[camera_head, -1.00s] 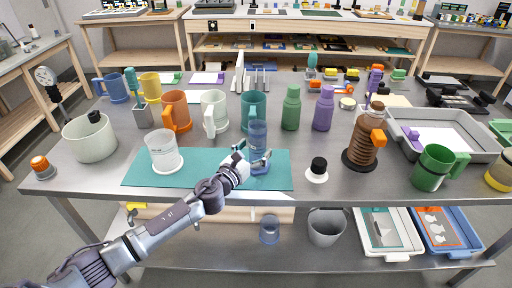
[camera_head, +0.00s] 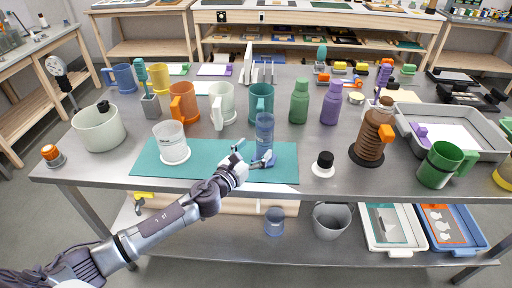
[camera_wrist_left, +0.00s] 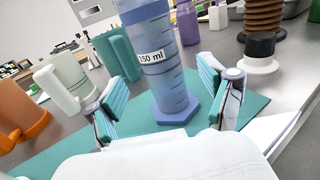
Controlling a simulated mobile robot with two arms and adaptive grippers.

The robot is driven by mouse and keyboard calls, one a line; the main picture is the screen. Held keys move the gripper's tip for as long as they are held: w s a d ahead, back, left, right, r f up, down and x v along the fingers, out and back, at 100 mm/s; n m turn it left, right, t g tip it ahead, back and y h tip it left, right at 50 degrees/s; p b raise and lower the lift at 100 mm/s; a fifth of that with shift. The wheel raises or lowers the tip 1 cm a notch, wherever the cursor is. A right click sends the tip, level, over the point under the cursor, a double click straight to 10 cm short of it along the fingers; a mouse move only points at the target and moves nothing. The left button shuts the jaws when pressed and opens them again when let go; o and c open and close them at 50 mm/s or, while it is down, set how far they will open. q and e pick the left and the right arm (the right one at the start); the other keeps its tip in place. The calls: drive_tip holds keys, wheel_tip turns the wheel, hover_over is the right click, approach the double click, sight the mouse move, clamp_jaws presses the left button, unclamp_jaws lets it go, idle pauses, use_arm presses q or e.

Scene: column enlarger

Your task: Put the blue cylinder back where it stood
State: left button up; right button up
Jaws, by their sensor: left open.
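The blue cylinder (camera_head: 264,134), a clear blue measuring cylinder with a six-sided base, stands upright on the teal mat (camera_head: 210,172) near its right part. In the left wrist view the cylinder (camera_wrist_left: 160,62) shows a "150 ml" label, and its base rests on the mat; its top is cut off. My left gripper (camera_head: 253,155) is open just in front of the cylinder, with its arm coming from the lower left. In the wrist view its fingers (camera_wrist_left: 165,105) are spread on either side of the cylinder, with gaps to it. My right gripper is not in view.
A glass beaker (camera_head: 171,142) stands on the mat to the left. A teal mug (camera_head: 261,102) stands close behind the cylinder; green (camera_head: 299,102) and purple (camera_head: 331,103) bottles are behind right. A black-topped white stopper (camera_head: 323,164) is at the right. The bench front edge is near.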

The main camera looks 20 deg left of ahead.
use_arm(q)
drive_tip(key=shift+v, duration=1.1)
drive_tip(key=v, duration=1.2)
